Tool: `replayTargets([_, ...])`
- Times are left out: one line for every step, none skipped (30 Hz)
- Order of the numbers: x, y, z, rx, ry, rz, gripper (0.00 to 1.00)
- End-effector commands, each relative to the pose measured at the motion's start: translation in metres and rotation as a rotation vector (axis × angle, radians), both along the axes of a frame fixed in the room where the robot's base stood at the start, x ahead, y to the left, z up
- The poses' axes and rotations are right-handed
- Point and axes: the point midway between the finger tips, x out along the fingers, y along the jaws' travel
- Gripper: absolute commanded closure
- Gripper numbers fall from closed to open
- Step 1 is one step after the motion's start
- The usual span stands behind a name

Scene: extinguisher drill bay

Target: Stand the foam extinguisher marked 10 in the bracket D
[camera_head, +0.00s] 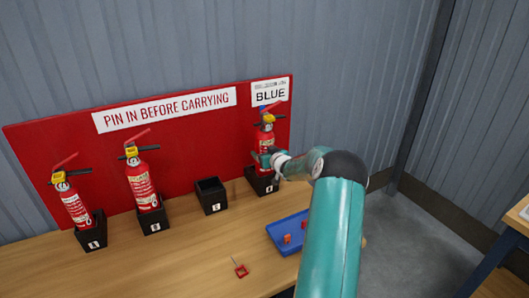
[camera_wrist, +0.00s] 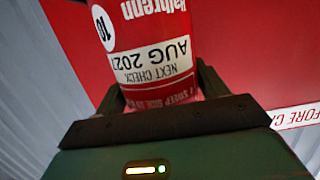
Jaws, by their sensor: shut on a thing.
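The red extinguisher marked 10 (camera_head: 266,141) stands upright at the rightmost black bracket (camera_head: 262,183). Its lower end appears to be inside that bracket, whose white letter is too small to read surely. In the wrist view the extinguisher's label (camera_wrist: 148,48) shows the number 10 and a check date, upside down. My gripper (camera_head: 265,159) is shut on the extinguisher's body, with one finger on each side. Whether the base rests on the bracket floor is hidden.
Two other red extinguishers stand in brackets at the left (camera_head: 74,205) and centre left (camera_head: 142,182). An empty bracket (camera_head: 211,196) lies between. A blue tray (camera_head: 275,238) with red pieces and a loose red pin (camera_head: 240,268) lie on the wooden bench (camera_head: 150,270).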

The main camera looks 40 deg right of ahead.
Motion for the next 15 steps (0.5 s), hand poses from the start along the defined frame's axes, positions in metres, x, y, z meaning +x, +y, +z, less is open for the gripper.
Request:
replayTargets([0.0018, -0.0007, 0.0071, -0.007, -0.012, 0.001, 0.73])
replayTargets([0.0018, -0.0007, 0.0071, -0.007, -0.012, 0.001, 0.73])
replayTargets([0.0018, -0.0007, 0.0071, -0.007, -0.012, 0.001, 0.73])
replayTargets([0.0018, -0.0007, 0.0071, -0.007, -0.012, 0.001, 0.73])
replayTargets([0.0018, -0.0007, 0.0071, -0.007, -0.012, 0.001, 0.73])
replayTargets([0.0019, -0.0007, 0.0071, -0.007, -0.012, 0.001, 0.73])
replayTargets([0.0018, -0.0007, 0.0071, -0.007, -0.012, 0.001, 0.73])
replayTargets([0.0018, -0.0007, 0.0072, -0.007, -0.012, 0.001, 0.73])
replayTargets([0.0018, -0.0007, 0.0071, -0.007, -0.012, 0.001, 0.73])
replayTargets([0.0018, -0.0007, 0.0072, -0.007, -0.012, 0.001, 0.73])
replayTargets([0.0018, -0.0007, 0.0072, -0.007, -0.012, 0.001, 0.73])
replayTargets([0.0018, -0.0007, 0.0072, -0.007, -0.012, 0.001, 0.73])
replayTargets([0.0018, -0.0007, 0.0071, -0.007, -0.012, 0.001, 0.24])
replayTargets([0.0018, -0.0006, 0.0068, -0.007, -0.012, 0.001, 0.18])
replayTargets([0.0016, -0.0005, 0.0060, -0.005, -0.010, 0.000, 0.10])
